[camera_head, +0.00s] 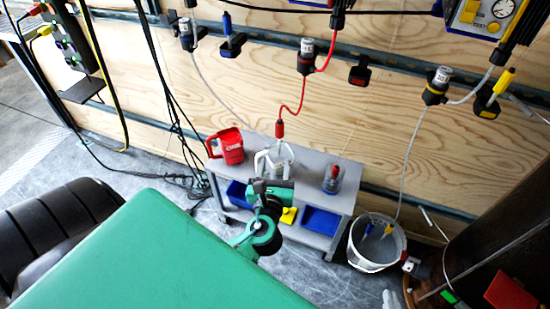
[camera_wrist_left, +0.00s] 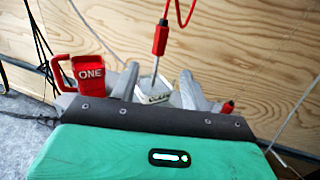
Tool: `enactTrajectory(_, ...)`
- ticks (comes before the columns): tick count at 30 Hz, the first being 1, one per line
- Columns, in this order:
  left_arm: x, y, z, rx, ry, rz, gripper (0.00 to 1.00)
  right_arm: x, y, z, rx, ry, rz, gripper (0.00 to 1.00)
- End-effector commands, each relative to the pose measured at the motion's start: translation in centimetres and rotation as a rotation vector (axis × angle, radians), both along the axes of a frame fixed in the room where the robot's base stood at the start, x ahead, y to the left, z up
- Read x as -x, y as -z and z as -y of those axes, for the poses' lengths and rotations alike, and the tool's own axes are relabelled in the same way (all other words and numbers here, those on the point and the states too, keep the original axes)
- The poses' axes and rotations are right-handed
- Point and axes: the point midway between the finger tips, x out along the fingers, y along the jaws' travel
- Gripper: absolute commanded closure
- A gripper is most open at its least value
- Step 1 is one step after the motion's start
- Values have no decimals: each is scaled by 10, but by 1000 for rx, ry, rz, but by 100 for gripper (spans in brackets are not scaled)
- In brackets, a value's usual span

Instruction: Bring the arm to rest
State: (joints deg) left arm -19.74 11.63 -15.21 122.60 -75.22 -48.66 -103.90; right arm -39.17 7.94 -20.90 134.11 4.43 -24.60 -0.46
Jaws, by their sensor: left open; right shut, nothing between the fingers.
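My left gripper (camera_head: 273,160) is open, with its pale fingers over the top of the small grey bench (camera_head: 315,183). In the left wrist view its two fingers (camera_wrist_left: 160,82) stand apart, either side of a small whitish piece (camera_wrist_left: 155,97). A red probe (camera_head: 280,129) on a red cable hangs above that piece, and its thin tip reaches down to it; the probe also shows in the left wrist view (camera_wrist_left: 160,38). I cannot tell whether the fingers touch the piece. My right gripper is not in view.
Blue bins (camera_head: 322,220) sit below. A white bucket (camera_head: 375,262) is on the floor at right. Cables and hoses hang along the wooden wall (camera_head: 370,130).

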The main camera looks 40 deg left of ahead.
Motion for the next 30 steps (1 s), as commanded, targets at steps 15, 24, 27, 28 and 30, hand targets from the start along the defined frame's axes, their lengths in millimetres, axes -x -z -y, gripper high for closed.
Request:
enactTrajectory(15, 0, 0, 0, 1, 1, 0, 53, 0, 0, 0, 0, 0, 1, 100)
enactTrajectory(24, 15, 34, 33, 506, 92, 42, 53, 0, 0, 0, 0, 0, 0, 100)
enactTrajectory(27, 28, 51, 59, 868, 116, 65, 53, 0, 0, 0, 0, 0, 0, 100)
enactTrajectory(28, 32, 55, 67, 977, 116, 71, 53, 0, 0, 0, 0, 0, 0, 100)
enactTrajectory(30, 43, 63, 86, 1234, 106, 83, 53, 0, 0, 0, 0, 0, 0, 100)
